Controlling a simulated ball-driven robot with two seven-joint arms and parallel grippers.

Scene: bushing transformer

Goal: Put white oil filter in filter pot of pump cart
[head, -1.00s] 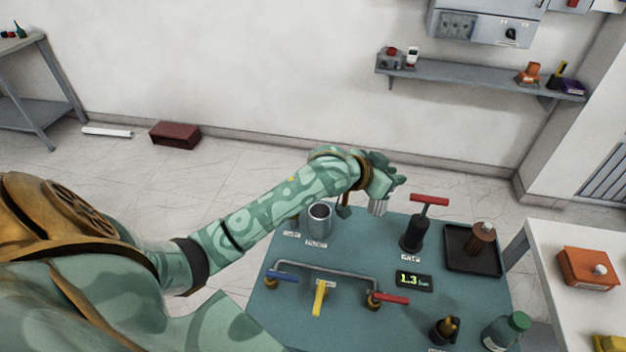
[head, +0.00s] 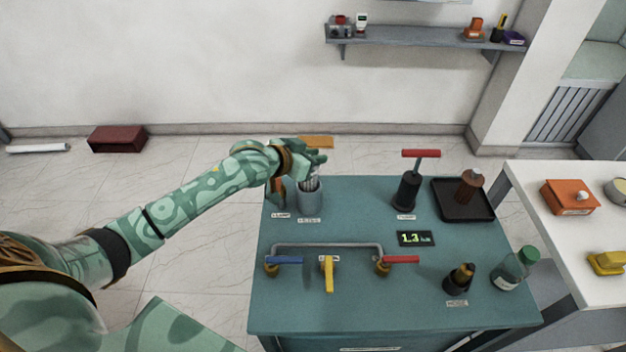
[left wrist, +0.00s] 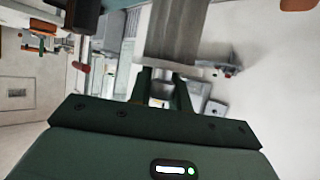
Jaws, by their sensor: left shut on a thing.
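The pump cart (head: 350,220) is the teal table, and its grey filter pot (head: 311,203) stands at the back left corner. My left gripper (head: 314,165) is directly above the pot, shut on the pale, ribbed white oil filter (head: 312,183). The filter's lower end is at the pot's mouth; I cannot tell how deep it sits. In the left wrist view, a grey cylindrical surface (left wrist: 178,35) lies just beyond the fingers (left wrist: 163,90). My right gripper is not in view.
A brown filter (head: 470,188) stands in a black tray (head: 462,212). A black hand pump (head: 409,190) with a red handle is right of the pot.

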